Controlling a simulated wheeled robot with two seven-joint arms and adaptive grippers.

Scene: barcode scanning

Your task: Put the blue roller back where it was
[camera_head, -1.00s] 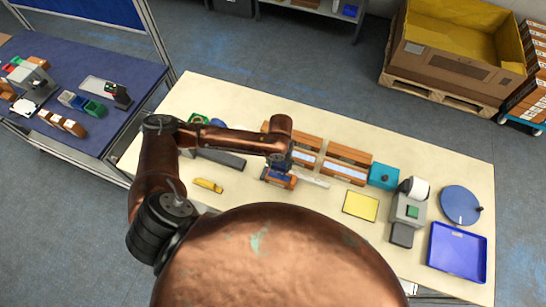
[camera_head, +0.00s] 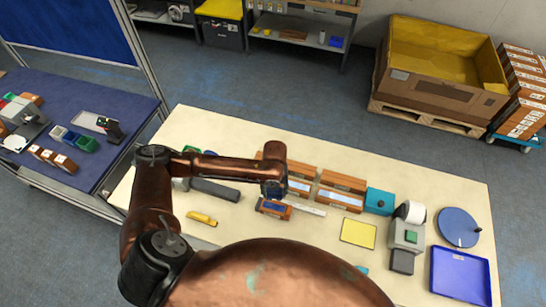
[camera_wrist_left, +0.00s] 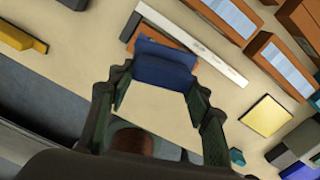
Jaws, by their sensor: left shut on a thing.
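The blue roller (camera_wrist_left: 163,66) is between the two fingers of my left gripper (camera_wrist_left: 158,92) in the left wrist view. The gripper is shut on it. Directly behind the roller is an orange-brown block (camera_wrist_left: 150,36); I cannot tell whether the two touch. In the head view my left gripper (camera_head: 274,192) points down at the table, left of centre. The blue roller (camera_head: 272,207) shows there as a dark blue patch by the orange-brown block (camera_head: 286,213). My right gripper is not in view.
Brown bins (camera_head: 340,192) stand behind and right of the gripper, with a white ruler-like strip (camera_head: 309,209) in front. A yellow tool (camera_head: 202,218) lies left. A yellow pad (camera_head: 358,233), a label printer (camera_head: 407,230) and a blue tray (camera_head: 460,276) are right.

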